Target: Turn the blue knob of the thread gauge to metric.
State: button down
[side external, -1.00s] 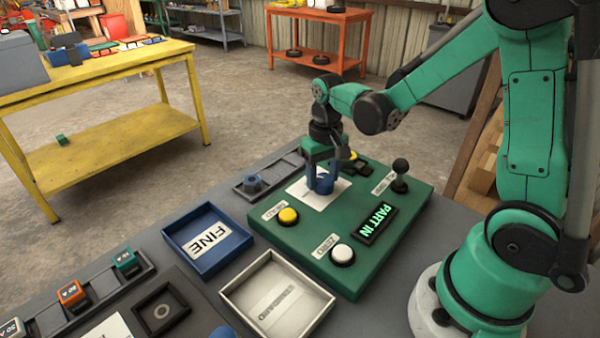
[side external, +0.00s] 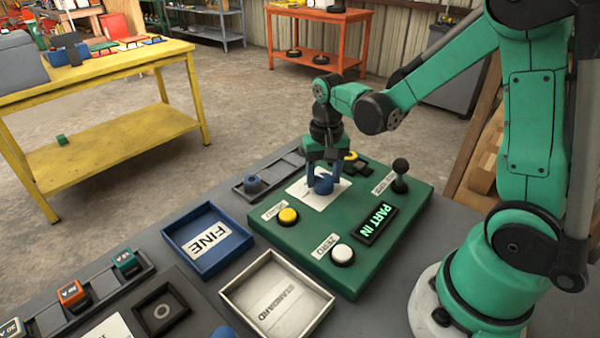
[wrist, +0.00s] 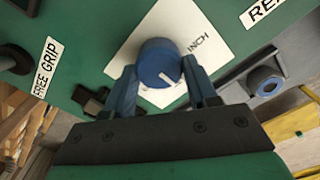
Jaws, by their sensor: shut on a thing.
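The blue knob (wrist: 157,60) stands on a white dial plate (wrist: 190,22) on the green gauge panel (side external: 360,263). My gripper (wrist: 160,82) is shut on the knob, one blue finger on each side. In the side view my gripper (side external: 324,178) points straight down with the knob (side external: 323,185) between its fingers. A short white pointer mark on the knob aims toward the lower right in the wrist view. The word INCH (wrist: 199,44) is printed right of the knob. I cannot see a metric label; my gripper covers part of the plate.
The panel carries a yellow button (side external: 288,216), a white button (side external: 342,254), a lit PART IN display (side external: 377,223) and a black ball-topped lever (side external: 400,175). A blue FINE tray (side external: 206,240) and a pale STANDARD tray (side external: 277,297) lie beside the panel.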

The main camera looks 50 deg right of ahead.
aim_at(323, 177)
jog(key=shift+c, duration=1.3)
grip_release()
jog(key=shift+r, duration=2.85)
jog(key=s+a+r+n+t, duration=0.3)
jog(key=s+a+n+t, duration=0.1)
jog(key=a+n+t, duration=0.2)
jog(key=shift+a+r+n+t, duration=0.35)
jog(key=shift+n+t, duration=0.25)
